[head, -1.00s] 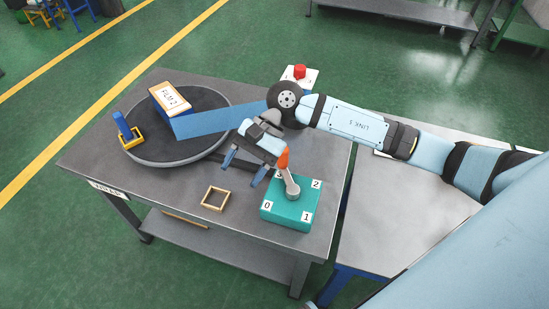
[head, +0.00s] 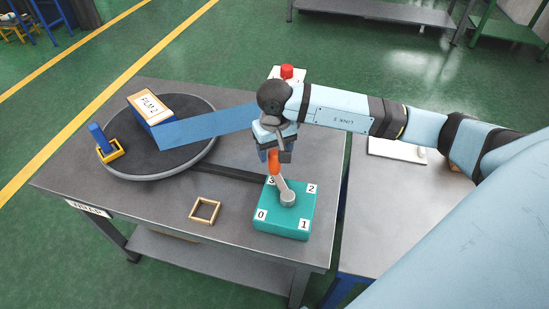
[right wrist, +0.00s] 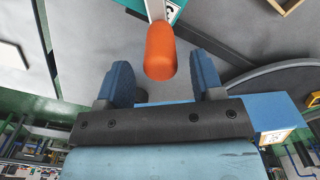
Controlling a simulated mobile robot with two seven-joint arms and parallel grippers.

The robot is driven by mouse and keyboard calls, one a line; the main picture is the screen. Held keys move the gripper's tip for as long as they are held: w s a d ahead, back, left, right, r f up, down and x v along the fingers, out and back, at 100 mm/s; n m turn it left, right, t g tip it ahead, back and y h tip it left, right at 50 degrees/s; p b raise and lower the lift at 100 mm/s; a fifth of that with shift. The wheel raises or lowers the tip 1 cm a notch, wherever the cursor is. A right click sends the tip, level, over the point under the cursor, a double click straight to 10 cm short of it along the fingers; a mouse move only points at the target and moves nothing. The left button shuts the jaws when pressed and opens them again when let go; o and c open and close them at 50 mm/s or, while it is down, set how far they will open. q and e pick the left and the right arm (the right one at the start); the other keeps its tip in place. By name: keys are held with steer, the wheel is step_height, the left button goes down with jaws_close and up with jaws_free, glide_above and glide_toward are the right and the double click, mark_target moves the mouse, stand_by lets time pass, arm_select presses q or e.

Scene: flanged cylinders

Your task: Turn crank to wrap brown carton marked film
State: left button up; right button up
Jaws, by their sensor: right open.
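The carton marked FILM 2 (head: 149,106) has a white top label, brown edges and blue sides. It sits on the dark round turntable (head: 190,150). A blue film band (head: 205,127) runs from it toward my right arm, which hides the band's end. The crank has a grey arm (head: 284,193) and an orange handle (head: 273,165) on a teal box (head: 283,222) marked with numbers; it points to the far left corner. My right gripper (head: 275,154) is open above the handle. In the right wrist view the orange handle (right wrist: 160,52) stands between the fingertips, with gaps visible.
A blue post (head: 98,136) in a yellow frame (head: 110,151) stands at the turntable's left edge. An empty wooden frame (head: 205,210) lies on the table left of the teal box. A red button (head: 287,72) is behind my arm. A second table (head: 390,210) stands right.

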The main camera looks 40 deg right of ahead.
mark_target(281, 177)
steer(key=shift+f, duration=1.85)
arm_select(q)
steer(key=shift+a, duration=0.1)
